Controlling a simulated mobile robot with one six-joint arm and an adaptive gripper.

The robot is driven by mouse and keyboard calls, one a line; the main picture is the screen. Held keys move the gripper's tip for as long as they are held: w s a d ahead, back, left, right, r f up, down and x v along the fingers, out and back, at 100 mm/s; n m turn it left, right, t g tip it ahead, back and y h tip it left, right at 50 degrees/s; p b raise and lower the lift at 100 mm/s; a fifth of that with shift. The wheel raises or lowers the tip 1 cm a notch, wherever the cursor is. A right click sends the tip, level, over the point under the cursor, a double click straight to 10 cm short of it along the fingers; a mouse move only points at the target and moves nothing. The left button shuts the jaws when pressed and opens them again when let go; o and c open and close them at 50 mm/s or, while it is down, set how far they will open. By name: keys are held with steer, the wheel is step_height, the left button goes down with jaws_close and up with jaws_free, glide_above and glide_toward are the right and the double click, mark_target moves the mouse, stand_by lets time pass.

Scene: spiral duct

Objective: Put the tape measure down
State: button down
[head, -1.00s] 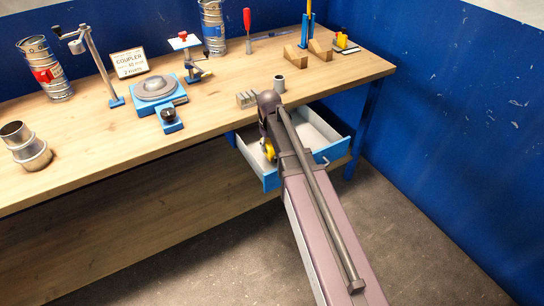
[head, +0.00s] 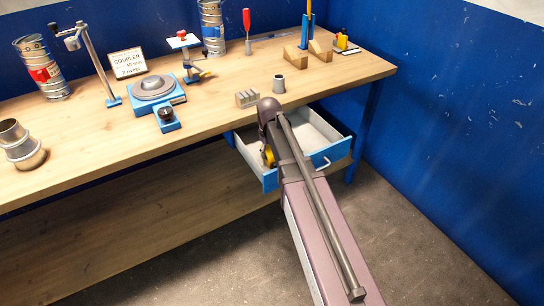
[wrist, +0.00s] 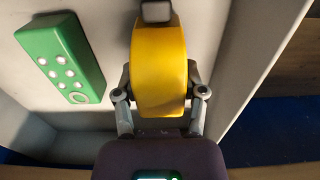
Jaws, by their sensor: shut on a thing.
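The yellow tape measure (wrist: 160,70) sits between the fingers of my gripper (wrist: 160,92) in the wrist view, and the gripper is shut on it. In the head view a small part of the yellow tape measure (head: 268,156) shows beside my arm, over the open drawer (head: 256,178). My arm hides most of the gripper there. In the wrist view the pale drawer interior lies behind the tape measure; I cannot tell whether the two touch.
A green box with several pale round spots (wrist: 62,58) lies in the drawer, left of the tape measure. The drawer's wall (wrist: 235,60) is close on the right. On the workbench (head: 200,118) above stand a grey slotted block (head: 247,98) and a small grey cup (head: 279,84).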

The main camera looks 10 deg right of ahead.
mark_target(269, 148)
steer(key=shift+f, duration=0.4)
steer(key=shift+c, duration=0.8)
jaws_free()
steer(key=shift+r, duration=0.25)
step_height(269, 148, up, 12)
steer(key=p, duration=1.2)
steer(key=shift+f, duration=0.1)
steer(key=shift+s, duration=0.1)
steer(key=shift+s, duration=0.25)
steer(key=s+d+m, duration=0.2)
steer(key=s+m, duration=0.1)
steer(key=s, duration=1.3)
steer(key=shift+s+m, duration=0.3)
